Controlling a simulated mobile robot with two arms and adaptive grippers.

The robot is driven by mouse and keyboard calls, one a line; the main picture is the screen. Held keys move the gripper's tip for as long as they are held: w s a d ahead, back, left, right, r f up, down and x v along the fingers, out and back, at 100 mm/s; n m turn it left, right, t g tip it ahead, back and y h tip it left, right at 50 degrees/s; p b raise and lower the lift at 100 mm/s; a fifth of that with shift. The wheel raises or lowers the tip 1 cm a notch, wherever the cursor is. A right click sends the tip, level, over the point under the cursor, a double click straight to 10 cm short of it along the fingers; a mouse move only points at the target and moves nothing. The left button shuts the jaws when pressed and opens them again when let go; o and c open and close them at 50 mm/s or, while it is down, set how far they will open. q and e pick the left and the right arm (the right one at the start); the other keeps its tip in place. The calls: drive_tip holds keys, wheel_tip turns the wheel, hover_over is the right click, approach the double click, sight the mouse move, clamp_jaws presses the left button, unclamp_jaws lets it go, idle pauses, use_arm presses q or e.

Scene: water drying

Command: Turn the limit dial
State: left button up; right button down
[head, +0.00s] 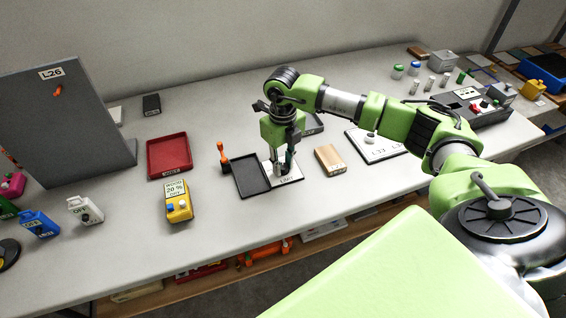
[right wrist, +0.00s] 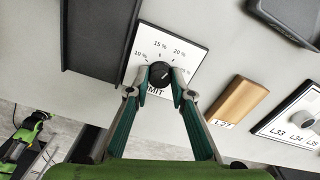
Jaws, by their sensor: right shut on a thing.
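The limit dial (right wrist: 161,73) is a round black knob on a white plate (right wrist: 182,45) labelled LIMIT, with marks around it including 10 %, 15 % and 20 %. In the right wrist view its light pointer line seems to lean to the upper right, but the exact setting is too small to tell. My right gripper (right wrist: 160,82) is shut on the dial, one fingertip on each side. In the head view the right gripper (head: 283,165) points down at the plate (head: 291,178) and hides most of the dial. My left gripper does not show.
A black tray (head: 250,188) lies just left of the plate, with an orange-handled tool (head: 223,155) beside it. A wooden block (head: 329,159) lies to the right. A yellow wood moisture meter (head: 178,203) and red tray (head: 169,156) stand farther left. The front middle of the table is clear.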

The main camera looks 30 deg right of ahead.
sight(283, 166)
idle(0.3)
drive_tip(key=c, duration=1.8)
unclamp_jaws()
drive_tip(key=shift+r, duration=0.1)
wheel_tip(283, 166, up, 12)
drive_tip(key=shift+f, duration=0.1)
